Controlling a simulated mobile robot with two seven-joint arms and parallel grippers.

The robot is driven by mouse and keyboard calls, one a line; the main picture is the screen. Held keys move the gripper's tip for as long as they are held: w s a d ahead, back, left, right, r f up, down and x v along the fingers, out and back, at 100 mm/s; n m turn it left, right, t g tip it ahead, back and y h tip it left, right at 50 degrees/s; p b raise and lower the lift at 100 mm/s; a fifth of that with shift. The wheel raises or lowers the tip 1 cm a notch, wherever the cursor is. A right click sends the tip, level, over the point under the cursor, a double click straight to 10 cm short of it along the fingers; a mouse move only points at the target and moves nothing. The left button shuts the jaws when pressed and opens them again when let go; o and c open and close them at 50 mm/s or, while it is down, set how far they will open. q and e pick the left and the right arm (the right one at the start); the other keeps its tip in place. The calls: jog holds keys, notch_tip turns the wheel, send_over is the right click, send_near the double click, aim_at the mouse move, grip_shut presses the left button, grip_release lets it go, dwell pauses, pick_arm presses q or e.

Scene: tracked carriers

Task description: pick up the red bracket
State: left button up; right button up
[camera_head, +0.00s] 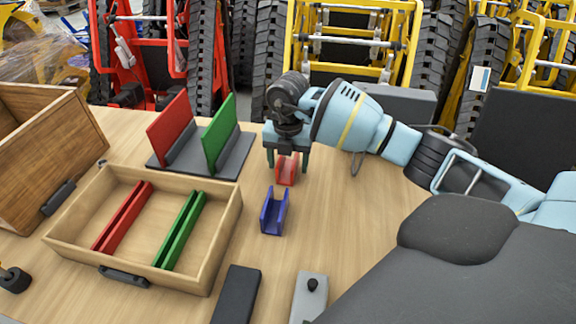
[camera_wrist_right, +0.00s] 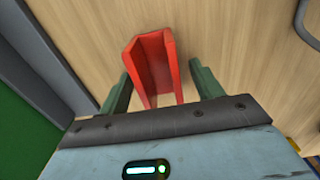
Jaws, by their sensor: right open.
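The red bracket (camera_head: 288,170) is a small U-shaped channel on the table, behind a blue bracket (camera_head: 274,212). My right gripper (camera_head: 287,168) points down over the red bracket, its two green fingers apart on either side of it. The gripper hides part of the bracket in the head view. My left gripper is not clearly seen; only a small dark and yellow piece shows at the far left edge.
An open wooden drawer (camera_head: 228,222) with red and green channels inside lies to the left. A grey rack (camera_head: 234,163) with a red and a green plate stands behind it. A black block (camera_head: 237,293) and a grey plate with a knob (camera_head: 309,300) lie in front.

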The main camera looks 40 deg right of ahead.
aim_at(288, 171)
jog(key=c, duration=1.3)
jog(key=shift+r, duration=0.1)
notch_tip(288, 171, up, 10)
